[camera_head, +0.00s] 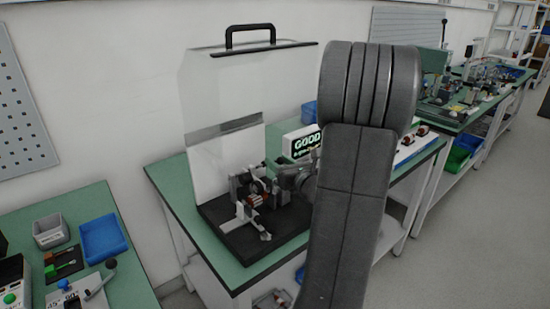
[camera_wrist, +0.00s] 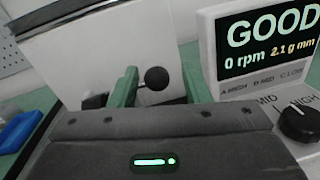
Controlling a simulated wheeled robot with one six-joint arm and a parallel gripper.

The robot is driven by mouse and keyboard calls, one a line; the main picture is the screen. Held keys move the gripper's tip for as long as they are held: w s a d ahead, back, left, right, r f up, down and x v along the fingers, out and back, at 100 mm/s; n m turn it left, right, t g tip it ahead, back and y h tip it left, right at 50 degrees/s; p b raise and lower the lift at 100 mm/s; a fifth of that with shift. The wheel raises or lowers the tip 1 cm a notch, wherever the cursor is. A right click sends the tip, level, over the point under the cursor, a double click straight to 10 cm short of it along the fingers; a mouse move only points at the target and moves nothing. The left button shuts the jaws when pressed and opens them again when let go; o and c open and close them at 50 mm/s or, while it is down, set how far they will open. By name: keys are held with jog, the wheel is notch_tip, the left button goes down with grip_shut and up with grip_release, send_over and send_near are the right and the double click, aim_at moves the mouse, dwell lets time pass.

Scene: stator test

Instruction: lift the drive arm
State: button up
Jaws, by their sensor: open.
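The test machine (camera_head: 255,196) stands on a black base plate (camera_head: 234,236) on the green bench, with its clear cover raised. I cannot pick out the drive arm for certain; a black ball knob (camera_wrist: 156,78) in the wrist view may be its handle. My gripper (camera_wrist: 157,64) is open, with one green finger on each side of the knob in that view. The knob looks apart from both fingers, and its depth between them is unclear. In the head view my grey arm hides much of the gripper and the machine's right side.
A display (camera_wrist: 268,40) reads GOOD, 0 rpm, with a black dial (camera_wrist: 298,121) below it, close on the right. The raised cover (camera_head: 225,95) with a black handle stands behind the machine. A blue tray (camera_head: 103,238) lies on the left bench.

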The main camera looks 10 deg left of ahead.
jog(key=shift+x, duration=1.4)
jog(key=shift+c, duration=0.4)
grip_shut()
jog(key=p, duration=0.1)
jog(key=r+p, duration=0.1)
jog(key=p, duration=0.1)
jog(key=shift+a+r+g+h+p, duration=0.15)
jog(key=shift+a+g+h+p, duration=0.15)
jog(key=shift+g+h, duration=0.1)
jog(key=g+h+p, duration=0.1)
jog(key=p, duration=0.2)
jog(key=g+h+p, duration=0.1)
jog(key=p, duration=0.3)
jog(key=shift+w+a+r, duration=0.35)
jog(key=shift+w+a, duration=0.05)
jog(key=shift+w+p, duration=0.1)
jog(key=shift+p, duration=0.75)
jog(key=shift+a+f+h, duration=0.1)
jog(key=shift+h, duration=0.2)
jog(key=shift+f+n, duration=0.15)
jog(key=shift+n, duration=0.15)
